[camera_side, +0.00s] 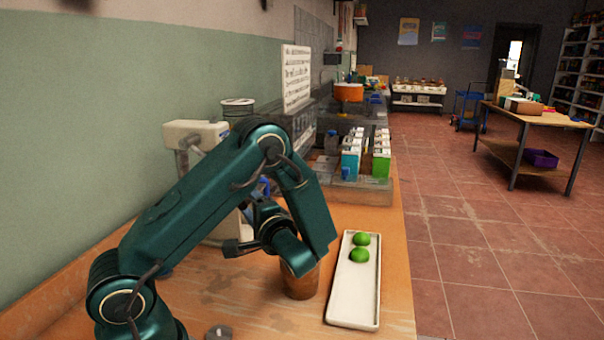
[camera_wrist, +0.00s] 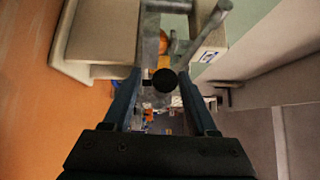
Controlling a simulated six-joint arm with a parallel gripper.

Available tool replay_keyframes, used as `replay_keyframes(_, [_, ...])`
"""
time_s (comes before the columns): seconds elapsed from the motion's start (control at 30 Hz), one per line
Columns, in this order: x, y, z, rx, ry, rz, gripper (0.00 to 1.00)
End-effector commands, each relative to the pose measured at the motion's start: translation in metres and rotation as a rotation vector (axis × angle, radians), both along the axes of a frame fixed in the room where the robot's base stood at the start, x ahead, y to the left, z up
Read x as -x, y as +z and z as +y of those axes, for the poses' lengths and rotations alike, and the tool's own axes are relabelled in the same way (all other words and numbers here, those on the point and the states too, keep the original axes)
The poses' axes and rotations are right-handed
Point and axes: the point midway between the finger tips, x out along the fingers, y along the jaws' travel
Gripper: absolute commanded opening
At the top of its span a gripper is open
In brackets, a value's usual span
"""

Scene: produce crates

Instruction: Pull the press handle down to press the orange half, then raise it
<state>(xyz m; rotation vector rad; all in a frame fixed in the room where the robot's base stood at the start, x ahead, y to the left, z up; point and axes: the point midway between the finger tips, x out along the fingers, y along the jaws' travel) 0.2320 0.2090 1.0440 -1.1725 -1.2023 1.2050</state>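In the wrist view, the fingers of my gripper (camera_wrist: 160,84) stand apart, one on each side of a round black knob (camera_wrist: 165,81). The knob looks like the end of the press handle; gaps show on both sides of it. Grey metal press parts (camera_wrist: 150,45) lie beyond it, with a bit of orange (camera_wrist: 163,43) between them, probably the orange half. In the side view, a beige machine (camera_side: 192,132), likely the press, stands by the wall, mostly hidden by my arm. My gripper is largely hidden there, and the handle cannot be made out.
A long white tray (camera_side: 350,310) with two green limes (camera_side: 360,247) lies on the wooden counter (camera_side: 385,215). A brown cup (camera_side: 300,284) stands left of it, partly behind my wrist. Cartons (camera_side: 381,155) stand in a crate farther back.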

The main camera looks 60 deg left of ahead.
Motion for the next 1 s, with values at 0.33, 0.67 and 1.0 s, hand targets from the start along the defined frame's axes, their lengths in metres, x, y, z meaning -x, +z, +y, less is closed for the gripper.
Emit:
replay_keyframes(0.33, [-0.002,0.0,-0.023,-0.001,-0.006,0.0,0.58])
replay_keyframes(0.67, [0.0,-0.001,-0.051,-0.001,-0.001,0.001,0.58])
replay_keyframes(1.0, [0.0,-0.001,-0.051,0.0,0.0,0.0,0.58])
